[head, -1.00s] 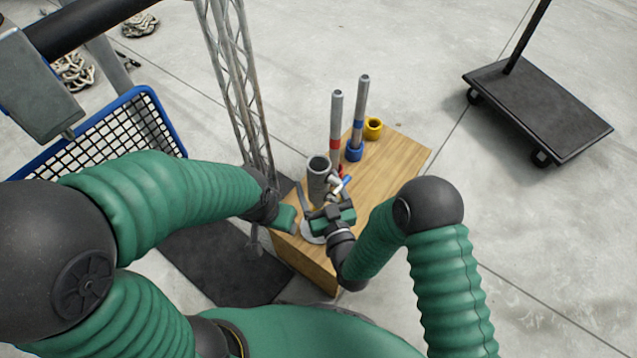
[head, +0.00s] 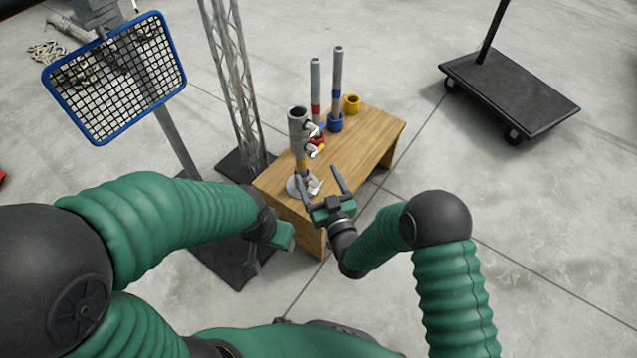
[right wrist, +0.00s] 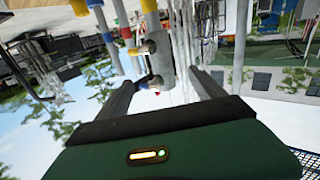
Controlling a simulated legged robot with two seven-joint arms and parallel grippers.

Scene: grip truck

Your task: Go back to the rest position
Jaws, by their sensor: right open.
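My right gripper (head: 318,175) is open and empty at the near edge of the wooden table (head: 365,140), its two dark fingers pointing toward the pipe stand. The grey upright pipe (head: 297,130) stands on a round base (head: 296,186) near that edge, with small valves on its side. In the right wrist view, turned upside down, the grey pipe (right wrist: 160,62) shows beyond the gap between the fingers; contact is not seen. My left gripper (head: 280,236) is low, left of the table's front; its fingers are not clear.
Two thin upright pipes, one with a red band (head: 315,92) and one with a blue band (head: 337,85), and a yellow ring (head: 352,104) stand farther back. A lattice mast (head: 232,80) and a blue-framed mesh panel (head: 120,75) are left. A black cart (head: 510,95) stands right on open floor.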

